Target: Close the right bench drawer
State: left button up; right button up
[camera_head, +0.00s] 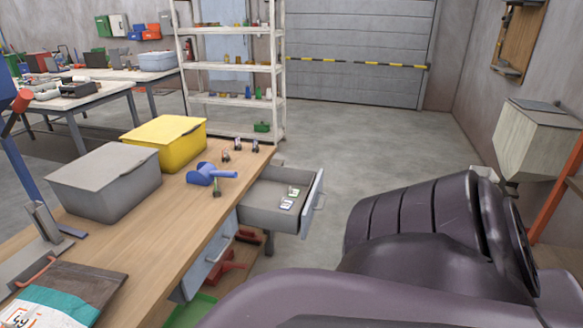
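The right bench drawer (310,208) is pulled out from the far end of the wooden workbench (196,217). It is a grey box with a pale front panel and a bar handle (319,201) facing right. A few small flat items (287,204) lie inside it. A large dark purple arm of mine fills the lower right, to the right of the drawer and apart from its front in the picture. Neither of my grippers shows.
A second drawer front (209,262) with a handle is nearer along the bench. Open concrete floor (365,150) lies beyond the drawer.

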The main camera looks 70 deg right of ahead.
aim_at(259, 206)
jog(key=z, duration=2.35)
jog(key=i+l, duration=0.25)
jog(key=i, duration=0.25)
jog(key=i+l, duration=0.25)
jog(key=i, duration=0.25)
